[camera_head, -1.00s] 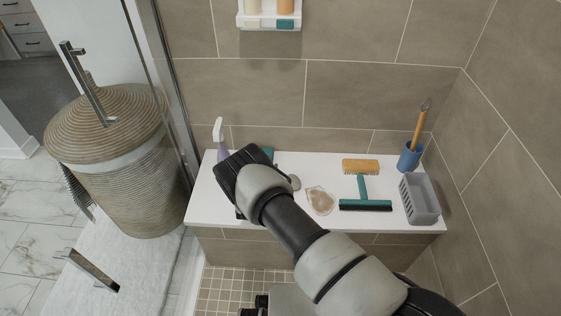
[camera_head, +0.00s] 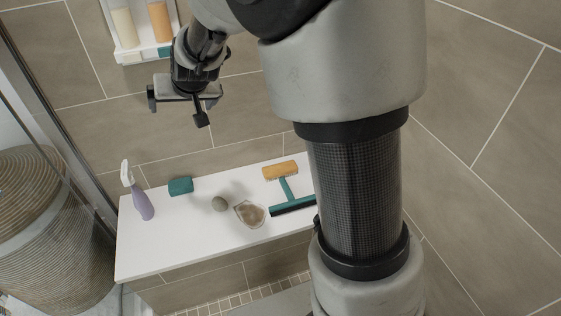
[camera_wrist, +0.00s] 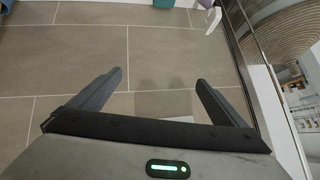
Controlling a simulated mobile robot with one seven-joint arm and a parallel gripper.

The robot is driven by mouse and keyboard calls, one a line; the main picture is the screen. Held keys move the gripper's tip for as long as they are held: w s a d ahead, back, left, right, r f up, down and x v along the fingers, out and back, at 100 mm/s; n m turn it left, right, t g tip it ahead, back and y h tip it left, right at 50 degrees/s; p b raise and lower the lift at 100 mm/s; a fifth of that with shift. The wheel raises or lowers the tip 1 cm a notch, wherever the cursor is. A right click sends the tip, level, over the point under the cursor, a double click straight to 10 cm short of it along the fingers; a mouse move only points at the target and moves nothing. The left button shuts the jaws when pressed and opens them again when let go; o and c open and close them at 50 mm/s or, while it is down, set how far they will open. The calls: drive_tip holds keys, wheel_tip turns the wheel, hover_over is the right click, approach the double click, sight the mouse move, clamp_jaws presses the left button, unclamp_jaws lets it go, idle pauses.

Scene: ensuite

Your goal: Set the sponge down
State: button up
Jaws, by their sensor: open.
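A teal block, which looks like the sponge (camera_head: 180,186), rests on the white bench top (camera_head: 150,250), near the wall and just right of the spray bottle. Nothing touches it. A teal edge at the top of the wrist view (camera_wrist: 163,3) appears to be the same block. My gripper (camera_head: 182,100) is raised in front of the tiled wall, well above the bench and apart from the sponge. In the wrist view, its two fingers (camera_wrist: 160,77) are spread with nothing between them.
A purple spray bottle (camera_head: 141,197), round stone (camera_head: 219,204), soap dish (camera_head: 249,214), wooden brush (camera_head: 280,170) and teal squeegee (camera_head: 291,204) share the bench. A wall shelf with bottles (camera_head: 143,50) is close above my gripper. A wicker basket (camera_head: 50,230) stands left, past the glass panel.

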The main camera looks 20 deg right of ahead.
drive_tip(key=s+d+r+g, duration=0.1)
drive_tip(key=s+d+r, duration=0.25)
drive_tip(key=s, duration=0.45)
drive_tip(key=s+d+r, duration=0.3)
drive_tip(key=s+r, duration=0.1)
drive_tip(key=s, duration=0.4)
drive_tip(key=s+d+f+g+h, duration=0.1)
drive_tip(key=s+d, duration=0.2)
drive_tip(key=s, duration=0.6)
drive_tip(key=s+d+g+h, duration=0.1)
drive_tip(key=s+d, duration=0.2)
drive_tip(key=s, duration=0.5)
drive_tip(key=shift+s+f+n, duration=0.3)
drive_tip(key=shift+s+f, duration=0.05)
